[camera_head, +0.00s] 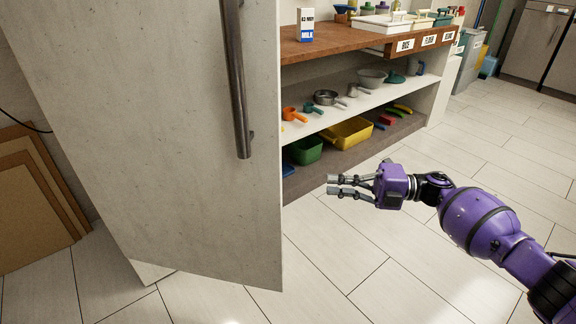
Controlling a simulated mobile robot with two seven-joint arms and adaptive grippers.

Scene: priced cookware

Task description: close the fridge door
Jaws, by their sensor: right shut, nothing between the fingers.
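The fridge door (165,150) is a large pale grey panel that fills the left part of the view. A long dark vertical metal handle (236,85) runs down near its right edge. The door's lower edge slants above the tiled floor; whether it stands ajar is hard to tell, since the inside of the fridge is hidden. My right gripper (333,187) is to the right of the door, apart from it, pointing left toward its right edge. The gripper is shut and empty. My left gripper is not in view.
A wooden-topped shelf unit (345,42) with cookware, a green bin (308,150) and a yellow bin (350,133) stands behind my right gripper. Brown boards (35,205) lean at the far left. The tiled floor (330,265) is clear in front.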

